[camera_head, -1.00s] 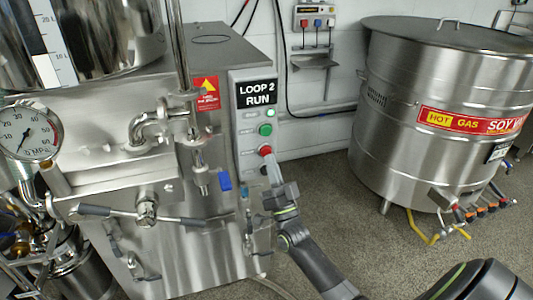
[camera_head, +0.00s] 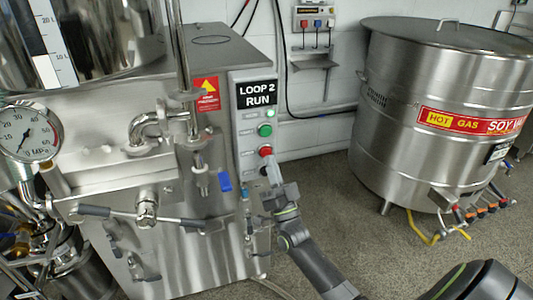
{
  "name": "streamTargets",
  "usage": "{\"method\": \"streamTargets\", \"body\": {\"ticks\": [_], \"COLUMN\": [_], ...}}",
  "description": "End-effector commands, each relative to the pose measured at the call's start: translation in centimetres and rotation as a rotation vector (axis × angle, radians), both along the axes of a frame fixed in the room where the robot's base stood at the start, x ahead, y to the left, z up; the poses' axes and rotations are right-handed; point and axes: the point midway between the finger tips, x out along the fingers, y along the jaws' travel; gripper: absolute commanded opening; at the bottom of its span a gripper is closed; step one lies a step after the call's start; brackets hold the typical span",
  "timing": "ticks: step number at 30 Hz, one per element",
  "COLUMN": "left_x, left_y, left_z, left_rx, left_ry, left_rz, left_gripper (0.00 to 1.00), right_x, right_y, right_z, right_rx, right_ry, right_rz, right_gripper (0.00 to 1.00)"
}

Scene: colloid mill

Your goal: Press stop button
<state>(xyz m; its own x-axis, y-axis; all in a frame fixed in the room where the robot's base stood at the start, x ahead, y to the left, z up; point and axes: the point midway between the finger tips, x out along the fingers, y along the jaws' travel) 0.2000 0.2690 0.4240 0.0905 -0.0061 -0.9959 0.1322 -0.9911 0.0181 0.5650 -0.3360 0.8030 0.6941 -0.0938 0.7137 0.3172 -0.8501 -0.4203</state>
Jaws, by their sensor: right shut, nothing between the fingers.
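The red stop button (camera_head: 265,152) is on the narrow grey control panel (camera_head: 250,130) at the right front of the steel mill cabinet. Above it are a green button (camera_head: 264,130) and a small lit green lamp (camera_head: 270,113). The display (camera_head: 257,94) at the top reads "LOOP 2 RUN". My right gripper (camera_head: 269,164) is shut and empty, with its tips just below the red button. I cannot tell for sure whether the tips touch it. My left gripper is not in view.
A large steel "HOT GAS" vat (camera_head: 435,120) stands on the floor to the right. A pressure gauge (camera_head: 28,133), pipes and a lever handle (camera_head: 146,213) crowd the cabinet front. Floor between cabinet and vat is clear.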

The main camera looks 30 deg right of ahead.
Motion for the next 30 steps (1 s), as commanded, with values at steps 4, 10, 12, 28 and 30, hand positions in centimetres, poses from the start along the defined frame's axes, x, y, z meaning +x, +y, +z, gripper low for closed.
{"method": "streamTargets", "body": {"ticks": [4, 10, 12, 28, 30], "left_x": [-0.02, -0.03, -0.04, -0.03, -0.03], "left_y": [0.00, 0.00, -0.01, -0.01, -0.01], "left_z": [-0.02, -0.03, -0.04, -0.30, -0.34], "left_rx": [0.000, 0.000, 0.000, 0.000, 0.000], "left_ry": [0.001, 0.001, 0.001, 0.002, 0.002], "left_rz": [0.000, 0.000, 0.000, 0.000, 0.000], "left_gripper": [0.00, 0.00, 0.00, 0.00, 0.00], "right_x": [0.00, 0.00, 0.00, 0.64, 0.81], "right_y": [0.00, 0.00, 0.00, -0.13, -0.18], "right_z": [0.00, 0.00, 0.00, -0.01, -0.02], "right_rx": [0.000, 0.000, 0.000, -0.001, 0.000], "right_ry": [0.000, 0.000, 0.000, -0.001, 0.000], "right_rz": [0.000, 0.000, 0.000, 0.001, 0.000], "right_gripper": [0.00, 0.00, 0.00, 0.00, 0.00]}}
